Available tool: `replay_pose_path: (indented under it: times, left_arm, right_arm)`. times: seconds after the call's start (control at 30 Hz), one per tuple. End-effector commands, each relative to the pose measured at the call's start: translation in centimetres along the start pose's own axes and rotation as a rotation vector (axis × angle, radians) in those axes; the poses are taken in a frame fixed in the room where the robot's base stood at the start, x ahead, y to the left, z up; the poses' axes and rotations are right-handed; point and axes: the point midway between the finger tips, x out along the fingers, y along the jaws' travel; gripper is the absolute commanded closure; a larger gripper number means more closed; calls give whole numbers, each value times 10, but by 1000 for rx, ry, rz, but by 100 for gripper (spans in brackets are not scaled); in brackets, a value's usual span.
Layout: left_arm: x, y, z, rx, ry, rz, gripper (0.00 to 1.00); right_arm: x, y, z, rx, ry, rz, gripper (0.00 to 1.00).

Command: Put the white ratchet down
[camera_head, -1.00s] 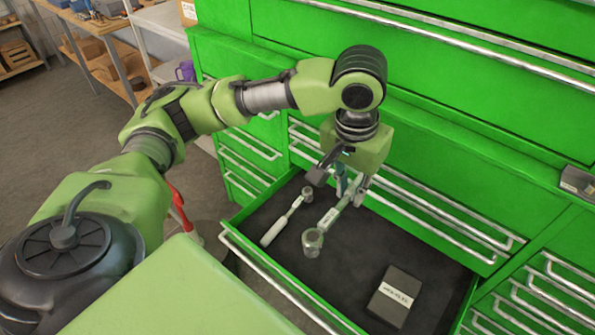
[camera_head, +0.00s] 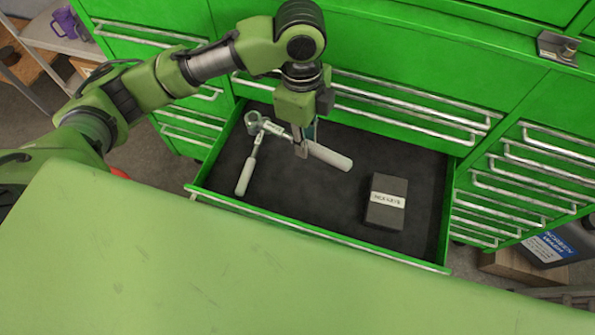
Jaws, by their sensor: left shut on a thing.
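My left gripper (camera_head: 301,145) points down inside the open drawer (camera_head: 300,190) and is shut on the white ratchet (camera_head: 332,157). The ratchet's thick white handle points right and its grey round socket end points to the upper left. It is low over the dark drawer floor; I cannot tell whether it touches. A second, smaller white-handled ratchet (camera_head: 246,175) lies to the left, its head end partly hidden by the held ratchet's shaft. The fingers cover part of the held ratchet. My right gripper is not in view.
A dark grey box with a white label (camera_head: 386,202) lies in the drawer's right part. The drawer floor between the small ratchet and the box is clear. Closed green drawers with metal handles (camera_head: 530,170) flank it. A small grey object (camera_head: 557,48) sits on the ledge at upper right.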

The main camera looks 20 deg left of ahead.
Motion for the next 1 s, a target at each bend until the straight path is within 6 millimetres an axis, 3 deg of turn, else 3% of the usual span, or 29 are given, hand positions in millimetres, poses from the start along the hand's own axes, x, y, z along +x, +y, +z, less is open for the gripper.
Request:
replay_pose_path:
  times: [0.3,0.5,0.77,0.87,1.0]
  left_arm:
    - [50,17,-45,746,-37,32,100]
    - [72,27,-69,1149,-56,36,100]
    - [84,33,-82,1401,-66,36,100]
    - [88,30,-73,1417,-67,38,100]
    - [98,17,-44,1413,-68,41,100]
  right_arm:
    - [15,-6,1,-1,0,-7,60]
    - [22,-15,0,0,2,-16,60]
    - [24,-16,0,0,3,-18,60]
    - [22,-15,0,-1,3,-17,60]
    - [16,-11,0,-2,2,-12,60]
